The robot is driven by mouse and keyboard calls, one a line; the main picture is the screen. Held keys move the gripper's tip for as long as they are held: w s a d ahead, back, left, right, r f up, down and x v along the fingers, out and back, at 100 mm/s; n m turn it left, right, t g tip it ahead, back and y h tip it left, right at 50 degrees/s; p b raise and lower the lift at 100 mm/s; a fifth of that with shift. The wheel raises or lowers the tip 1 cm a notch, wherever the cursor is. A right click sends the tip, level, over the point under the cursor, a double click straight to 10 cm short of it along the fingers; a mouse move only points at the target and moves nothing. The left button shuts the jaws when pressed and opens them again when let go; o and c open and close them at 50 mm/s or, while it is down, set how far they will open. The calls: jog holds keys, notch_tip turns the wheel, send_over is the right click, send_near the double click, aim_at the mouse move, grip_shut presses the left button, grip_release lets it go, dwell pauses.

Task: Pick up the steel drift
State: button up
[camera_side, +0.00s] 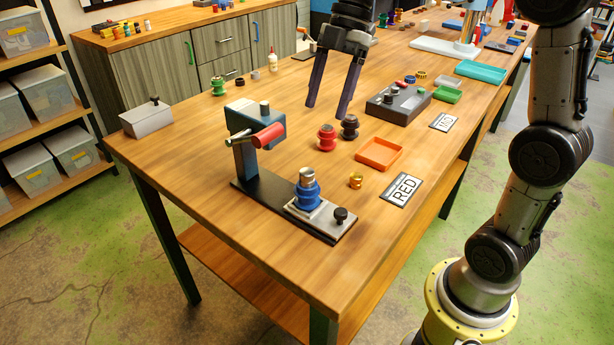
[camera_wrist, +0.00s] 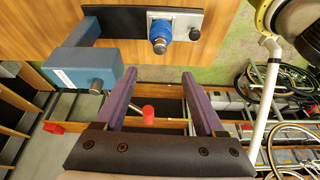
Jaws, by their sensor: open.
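A short steel cylinder, which looks like the steel drift (camera_side: 306,175), stands upright in a blue flanged part (camera_side: 305,196) on the press's grey plate. In the wrist view the steel piece (camera_wrist: 158,46) shows end-on at the top middle, with the blue part (camera_wrist: 161,28) around it. The press (camera_side: 262,128) has a blue-grey head and a red handle (camera_side: 268,135). My gripper (camera_side: 327,111) is open and empty, fingers pointing down, above the table behind the press and apart from the steel piece. Its spread fingers also show in the wrist view (camera_wrist: 160,78).
A red spool (camera_side: 326,139) and a dark spool (camera_side: 349,128) stand below and right of my gripper. A dark box (camera_side: 398,104) stands behind. The table's front left is clear.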

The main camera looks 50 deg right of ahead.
send_over(308, 171)
jog(key=d, duration=0.2)
notch_tip(308, 171, down, 7)
jog(key=shift+d+x, duration=0.2)
jog(key=shift+x, duration=1.15)
jog(key=shift+d+x, duration=0.15)
jog(key=shift+x, duration=1.2)
jog(key=shift+f, duration=0.1)
grip_shut()
